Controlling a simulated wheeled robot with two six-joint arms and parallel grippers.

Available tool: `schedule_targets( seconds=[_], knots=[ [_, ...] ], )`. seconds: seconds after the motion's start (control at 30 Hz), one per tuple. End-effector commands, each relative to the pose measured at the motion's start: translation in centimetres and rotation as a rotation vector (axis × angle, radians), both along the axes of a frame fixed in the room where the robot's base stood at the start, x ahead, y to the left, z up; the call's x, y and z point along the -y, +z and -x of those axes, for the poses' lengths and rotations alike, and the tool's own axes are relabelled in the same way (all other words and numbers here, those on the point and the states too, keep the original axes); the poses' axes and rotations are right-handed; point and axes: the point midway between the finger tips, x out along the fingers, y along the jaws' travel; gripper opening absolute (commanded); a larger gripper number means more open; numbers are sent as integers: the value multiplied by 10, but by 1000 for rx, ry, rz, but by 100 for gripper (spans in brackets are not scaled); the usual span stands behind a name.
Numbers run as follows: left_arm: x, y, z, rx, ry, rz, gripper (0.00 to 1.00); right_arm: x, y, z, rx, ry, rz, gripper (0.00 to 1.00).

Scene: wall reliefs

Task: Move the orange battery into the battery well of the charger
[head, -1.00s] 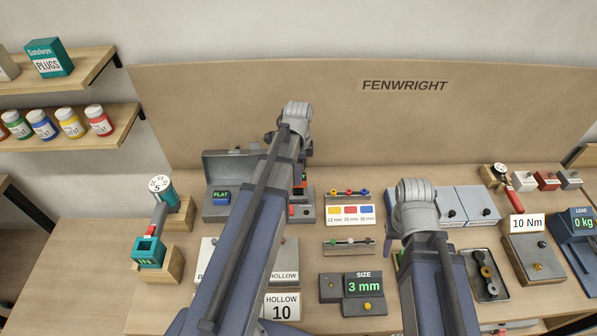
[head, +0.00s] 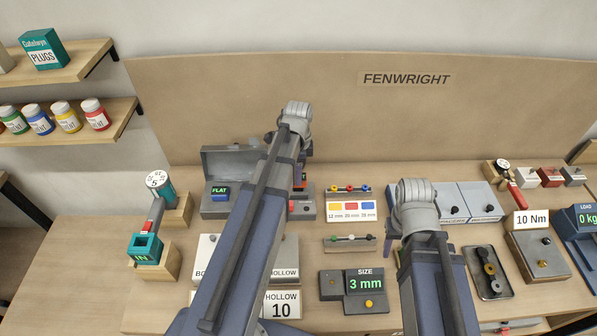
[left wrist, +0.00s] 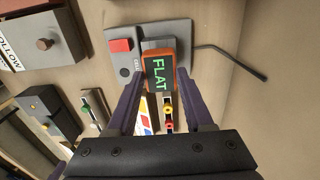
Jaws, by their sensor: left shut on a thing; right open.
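The orange battery (left wrist: 149,72) has a dark face reading FLAT in green. In the left wrist view it stands between the fingertips of my left gripper (left wrist: 159,82), which is shut on it. The grey charger (left wrist: 119,67), with a red square on top, lies right beside and under the battery. In the head view the charger (head: 305,215) is partly hidden behind my left arm, and only a sliver of the orange battery (head: 299,181) shows. I cannot tell whether the battery is inside the well. My right gripper (head: 415,205) is open, its fingers mostly hidden by its arm.
A grey case (head: 216,210) with a raised lid and a blue FLAT battery (head: 220,193) stands left of the charger. A colour-labelled rack (head: 351,210) stands to its right. A size gauge (head: 365,284) and a HOLLOW 10 sign (head: 281,305) are nearer. The back board (head: 350,120) closes off the rear.

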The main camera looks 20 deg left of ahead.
Motion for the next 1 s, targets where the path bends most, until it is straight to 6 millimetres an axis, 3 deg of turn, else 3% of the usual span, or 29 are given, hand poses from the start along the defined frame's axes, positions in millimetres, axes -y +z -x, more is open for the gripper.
schedule_targets(
  seconds=[0.97,1.0],
  knots=[
    [0,-25,0,-1,-2,0,0,0,-25,0,0,0,0,50],
    [0,-23,0,-1,-2,0,56,0,-23,0,0,0,0,50]
  ],
)
